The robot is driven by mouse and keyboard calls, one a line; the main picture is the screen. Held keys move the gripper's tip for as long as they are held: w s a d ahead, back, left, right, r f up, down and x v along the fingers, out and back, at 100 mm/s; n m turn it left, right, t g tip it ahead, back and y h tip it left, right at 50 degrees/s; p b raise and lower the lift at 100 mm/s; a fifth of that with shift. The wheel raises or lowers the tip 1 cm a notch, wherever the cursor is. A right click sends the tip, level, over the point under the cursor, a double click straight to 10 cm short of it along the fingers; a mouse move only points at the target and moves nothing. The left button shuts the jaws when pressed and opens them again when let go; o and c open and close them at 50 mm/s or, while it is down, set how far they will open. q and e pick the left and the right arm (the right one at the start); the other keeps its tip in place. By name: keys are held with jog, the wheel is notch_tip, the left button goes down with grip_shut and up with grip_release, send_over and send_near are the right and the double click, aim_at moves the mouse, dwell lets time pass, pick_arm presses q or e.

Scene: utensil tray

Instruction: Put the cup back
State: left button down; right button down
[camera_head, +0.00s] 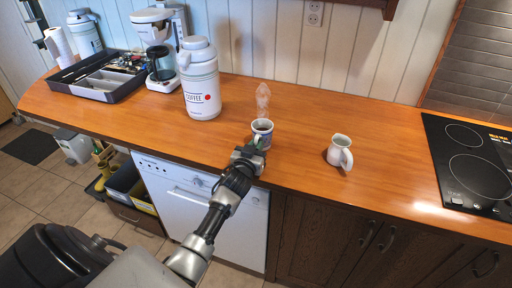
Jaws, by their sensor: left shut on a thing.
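A light cup (262,134) with dark liquid in it and steam above it stands upright near the front edge of the wooden counter (300,105). My left gripper (250,152) is at its front left side, shut on the cup. The fingertips are small here and partly hidden by the wrist. I cannot tell whether the cup touches the counter. A white pitcher-like mug (340,151) stands to the right, apart from the cup, its handle toward the lower right. My right gripper is not in view.
A white coffee flask (200,90) stands left of the cup. Further left are a coffee maker (160,45) and a dark utensil tray (75,90). A black cooktop (465,160) is at the right. The counter between mug and cooktop is clear.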

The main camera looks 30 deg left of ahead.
pick_arm(q)
jog(key=shift+f, duration=0.15)
jog(key=c, duration=1.1)
grip_release()
jog(key=shift+c, duration=0.2)
